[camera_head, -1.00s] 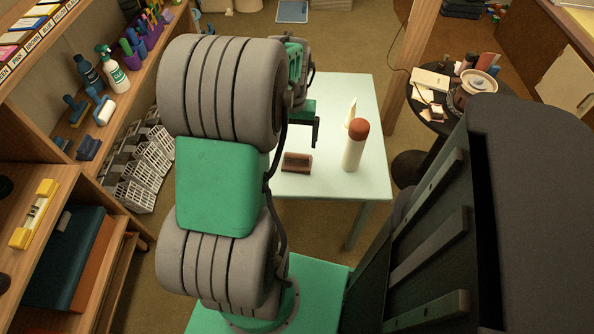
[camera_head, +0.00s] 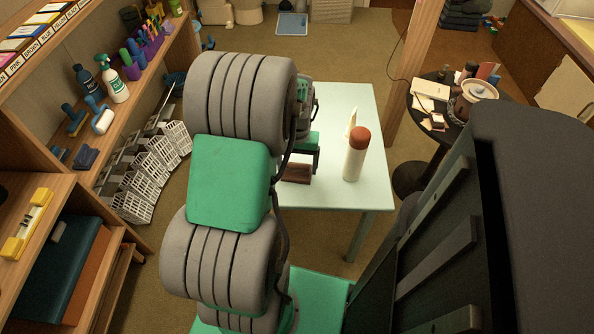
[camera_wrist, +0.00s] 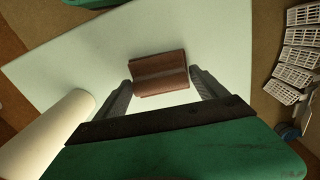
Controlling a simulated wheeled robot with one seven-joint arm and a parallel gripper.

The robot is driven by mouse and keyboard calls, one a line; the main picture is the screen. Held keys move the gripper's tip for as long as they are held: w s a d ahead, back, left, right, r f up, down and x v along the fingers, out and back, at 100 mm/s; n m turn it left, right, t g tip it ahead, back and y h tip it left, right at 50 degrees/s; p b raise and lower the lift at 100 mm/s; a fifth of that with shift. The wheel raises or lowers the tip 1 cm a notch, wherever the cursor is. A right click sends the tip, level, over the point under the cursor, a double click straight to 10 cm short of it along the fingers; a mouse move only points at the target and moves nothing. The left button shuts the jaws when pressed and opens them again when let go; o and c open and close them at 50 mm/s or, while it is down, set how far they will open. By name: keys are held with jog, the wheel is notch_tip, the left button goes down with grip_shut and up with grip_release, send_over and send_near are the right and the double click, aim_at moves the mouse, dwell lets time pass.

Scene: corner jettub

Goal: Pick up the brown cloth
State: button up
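The brown cloth (camera_head: 298,173) is a small folded piece lying on the pale table (camera_head: 345,197). In the wrist view the brown cloth (camera_wrist: 160,73) lies ahead of and between the two fingertips, with a crease along its middle. My gripper (camera_wrist: 160,78) is open, its two dark fingers spread wider than the cloth and apart from it. In the head view my gripper (camera_head: 314,160) is just above the cloth's far right side. My arm partly covers the left of the table in the head view.
A white bottle with a red-brown cap (camera_head: 354,155) stands right of the cloth, with a thin pale upright item (camera_head: 351,121) behind it. The wrist view shows the bottle (camera_wrist: 50,132) close to the left finger. White crates (camera_head: 150,165) and shelves are at left.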

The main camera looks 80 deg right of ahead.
aim_at(297, 164)
jog(key=c, duration=1)
notch_tip(297, 164, up, 10)
jog(key=shift+p, duration=1.15)
